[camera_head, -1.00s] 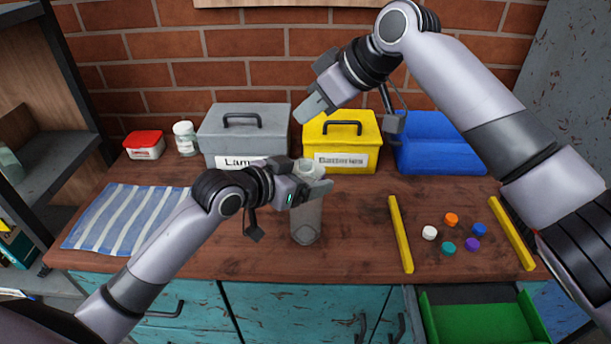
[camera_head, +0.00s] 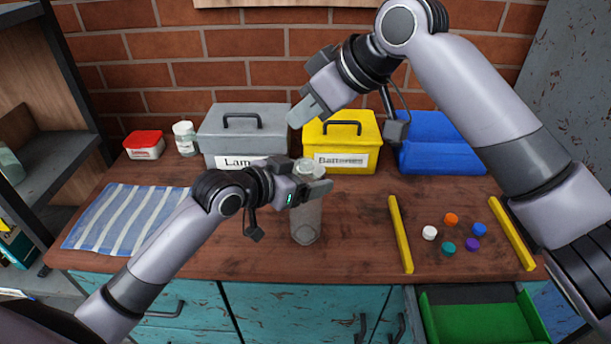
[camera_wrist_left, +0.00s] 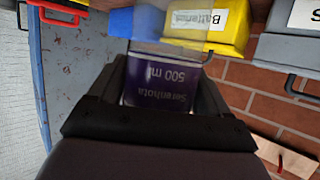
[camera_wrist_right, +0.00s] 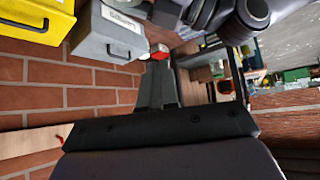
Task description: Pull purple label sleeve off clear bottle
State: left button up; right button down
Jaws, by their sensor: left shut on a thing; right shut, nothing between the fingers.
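The clear bottle (camera_head: 306,228) stands upright on the wooden worktop near its front edge in the head view. My left gripper (camera_head: 318,188) is shut around its upper part. In the left wrist view, the purple label sleeve (camera_wrist_left: 165,92) with pale lettering sits between the two fingers; the gripper hides it in the head view. My right gripper (camera_head: 300,112) is shut and empty, above and behind the bottle, in front of the bins. Its closed fingers also show in the right wrist view (camera_wrist_right: 158,88).
A grey bin (camera_head: 215,130), yellow batteries bin (camera_head: 362,150) and blue bin (camera_head: 435,160) line the back. Several coloured caps lie between two yellow bars (camera_head: 400,235). A striped cloth (camera_head: 115,220) lies left. A green tray (camera_head: 480,325) is below the right edge.

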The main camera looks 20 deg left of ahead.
aim_at(306, 159)
jog(key=s, duration=0.8)
jog(key=shift+d, duration=0.3)
pick_arm(q)
jog(key=shift+r, duration=0.1)
pick_arm(e)
jog(key=shift+r, duration=0.1)
pick_arm(q)
notch_tip(306, 159, up, 3)
jog(key=p, duration=0.3)
jog(key=shift+r+p, duration=0.6)
jog(key=shift+r, duration=3.05)
pick_arm(e)
jog(key=shift+r, duration=1.95)
